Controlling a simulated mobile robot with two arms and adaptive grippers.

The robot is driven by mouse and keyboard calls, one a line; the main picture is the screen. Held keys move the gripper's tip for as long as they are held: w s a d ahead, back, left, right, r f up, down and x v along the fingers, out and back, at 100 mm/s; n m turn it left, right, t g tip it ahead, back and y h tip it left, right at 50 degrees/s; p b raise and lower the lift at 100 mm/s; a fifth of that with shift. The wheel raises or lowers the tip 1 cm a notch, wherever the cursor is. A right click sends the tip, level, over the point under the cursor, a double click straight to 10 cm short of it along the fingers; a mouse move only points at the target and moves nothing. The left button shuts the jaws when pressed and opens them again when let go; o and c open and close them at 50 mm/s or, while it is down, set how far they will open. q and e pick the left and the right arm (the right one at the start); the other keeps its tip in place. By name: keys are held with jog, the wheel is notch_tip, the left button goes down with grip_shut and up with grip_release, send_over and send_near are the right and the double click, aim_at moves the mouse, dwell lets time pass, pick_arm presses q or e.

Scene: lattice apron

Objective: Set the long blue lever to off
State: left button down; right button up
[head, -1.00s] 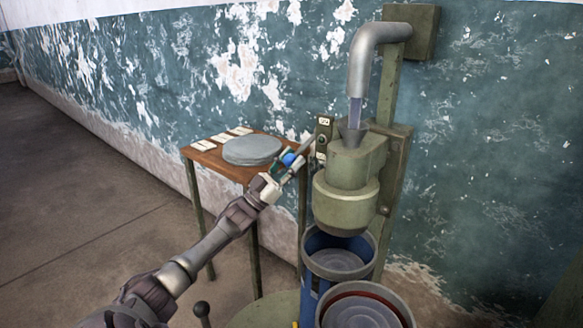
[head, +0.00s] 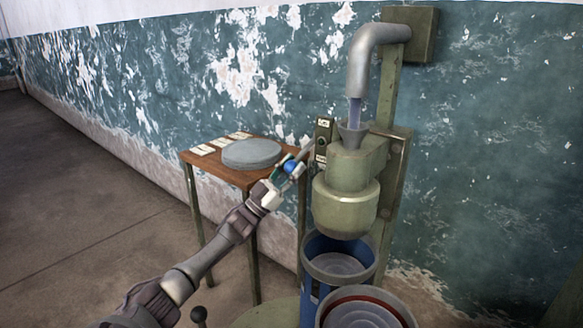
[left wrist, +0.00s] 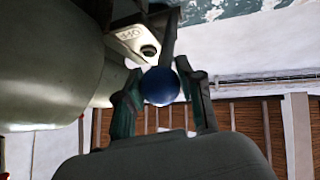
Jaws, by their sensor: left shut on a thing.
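The long lever has a blue ball knob (head: 290,166) and a grey metal rod. It joins the green machine (head: 347,197) beside a small panel with two labels. In the head view the rod slants up to the right from the knob. My left gripper (head: 286,169) is shut on the blue knob. The left wrist view shows the knob (left wrist: 160,86) between the two fingers, with the rod rising behind it. A label plate (left wrist: 131,38) near the rod shows there, but its text is hard to read. My right gripper is not in view.
A small wooden table (head: 215,165) with a round grey lid (head: 251,153) and several pale cards stands left of the machine. A blue drum (head: 325,262) is under the spout, and another open drum (head: 358,308) stands in front. Floor at left is clear.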

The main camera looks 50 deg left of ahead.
pick_arm(q)
jog(key=shift+f+y, duration=0.3)
jog(key=shift+f, duration=0.05)
jog(key=c, duration=0.8)
grip_release()
jog(key=shift+w, duration=0.1)
jog(key=shift+o, duration=0.4)
jog(key=shift+r, duration=0.15)
jog(key=v, duration=1.2)
